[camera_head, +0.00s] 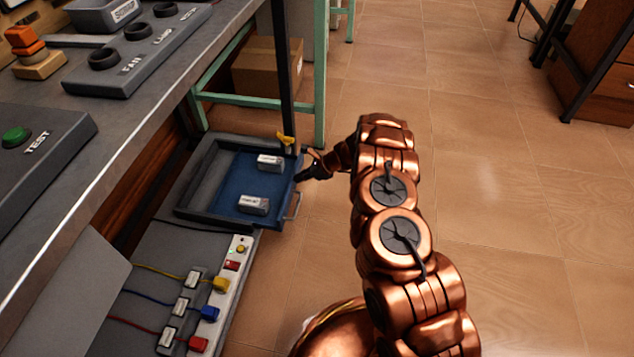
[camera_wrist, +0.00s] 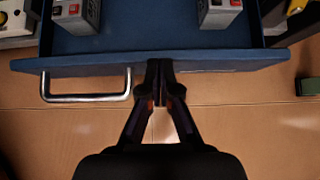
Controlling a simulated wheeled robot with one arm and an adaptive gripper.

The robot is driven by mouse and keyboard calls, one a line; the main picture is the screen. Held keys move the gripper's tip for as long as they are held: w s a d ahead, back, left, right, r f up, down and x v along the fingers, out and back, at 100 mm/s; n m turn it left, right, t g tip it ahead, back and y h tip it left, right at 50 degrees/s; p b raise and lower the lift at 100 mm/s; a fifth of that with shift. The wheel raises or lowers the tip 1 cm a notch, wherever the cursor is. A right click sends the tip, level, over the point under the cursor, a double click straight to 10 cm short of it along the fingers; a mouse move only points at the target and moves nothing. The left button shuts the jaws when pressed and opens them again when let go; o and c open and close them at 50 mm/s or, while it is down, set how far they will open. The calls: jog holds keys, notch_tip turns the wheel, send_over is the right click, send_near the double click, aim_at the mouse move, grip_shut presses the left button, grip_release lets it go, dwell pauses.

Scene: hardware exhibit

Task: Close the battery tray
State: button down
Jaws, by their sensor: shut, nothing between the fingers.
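The battery tray (camera_head: 227,189) is a blue drawer in a dark grey housing (camera_head: 207,167) under the bench edge, and it stands pulled out. Two pale batteries lie in it, one at the back (camera_head: 270,162) and one nearer the front (camera_head: 253,205). A metal bar handle (camera_wrist: 88,97) is on the tray's front panel (camera_wrist: 215,61), left of my gripper in the wrist view. My gripper (camera_wrist: 159,66) is shut and empty, its fingertips at the front panel's outer face, beside the handle.
A power strip (camera_head: 225,285) with yellow, blue and red plugs lies in front of the tray. A dark post and green bench legs (camera_head: 320,90) stand behind it, with a cardboard box (camera_head: 267,66) beyond.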

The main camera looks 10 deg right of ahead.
send_over(280, 187)
jog(key=shift+w+a, duration=0.1)
jog(key=shift+w, duration=0.1)
jog(key=shift+a, duration=0.2)
jog(key=shift+a+r, duration=0.1)
jog(key=shift+a, duration=0.1)
jog(key=shift+d, duration=0.1)
jog(key=shift+s+d, duration=0.15)
jog(key=shift+d, duration=0.2)
jog(key=d, duration=0.1)
jog(key=s+d, duration=0.1)
jog(key=d, duration=0.1)
jog(key=p+v, duration=0.3)
jog(key=v, duration=0.7)
jog(key=shift+d, duration=0.35)
jog(key=shift+s, duration=0.1)
